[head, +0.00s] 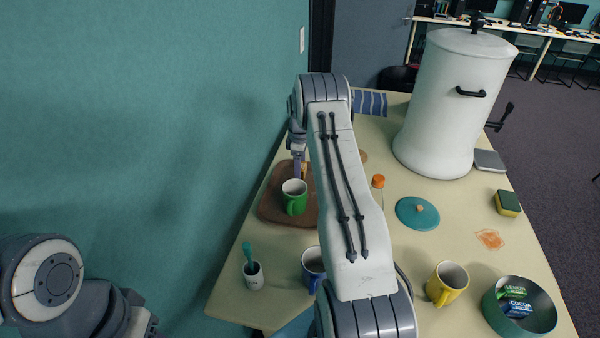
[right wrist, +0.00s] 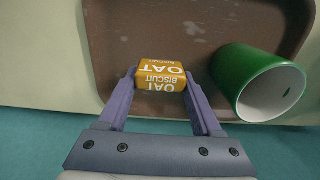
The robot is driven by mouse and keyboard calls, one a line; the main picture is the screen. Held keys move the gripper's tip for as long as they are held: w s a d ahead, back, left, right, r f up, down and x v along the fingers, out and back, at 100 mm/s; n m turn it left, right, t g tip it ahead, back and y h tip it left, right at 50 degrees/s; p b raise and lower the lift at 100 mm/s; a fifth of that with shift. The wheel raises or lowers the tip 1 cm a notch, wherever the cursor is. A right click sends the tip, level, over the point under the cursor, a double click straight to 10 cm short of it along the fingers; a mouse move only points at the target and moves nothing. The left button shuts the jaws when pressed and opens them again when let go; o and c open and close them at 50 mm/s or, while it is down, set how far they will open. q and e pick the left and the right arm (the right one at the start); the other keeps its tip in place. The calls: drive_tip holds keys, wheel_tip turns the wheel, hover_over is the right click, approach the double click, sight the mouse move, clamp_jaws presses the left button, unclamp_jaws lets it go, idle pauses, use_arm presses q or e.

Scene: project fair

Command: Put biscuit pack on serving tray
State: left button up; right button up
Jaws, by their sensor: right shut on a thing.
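The orange biscuit pack (right wrist: 161,76), lettered "OAT BISCUIT", is between the two fingers of my right gripper (head: 298,170), which is shut on it. In the right wrist view the pack is over the brown serving tray (right wrist: 205,28); I cannot tell whether it touches the tray. In the head view the tray (head: 274,210) lies on the table's left side, partly behind my right arm, and the pack is mostly hidden by the gripper. My left arm shows at the lower left of the head view, but its gripper is out of view.
A green mug (head: 294,198) stands on the tray close beside the gripper. A cup with a spoon (head: 254,275), blue mug (head: 313,266), yellow mug (head: 447,284), teal lid (head: 418,213), teal tin (head: 537,318) and large white urn (head: 455,105) share the table.

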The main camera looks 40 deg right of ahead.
wheel_tip(320, 180, down, 2)
drive_tip(key=shift+f+p, duration=0.15)
drive_tip(key=shift+p, duration=0.3)
drive_tip(key=shift+f, duration=0.25)
drive_tip(key=shift+f, duration=0.1)
drive_tip(key=shift+f, duration=0.15)
drive_tip(key=o, duration=1.3)
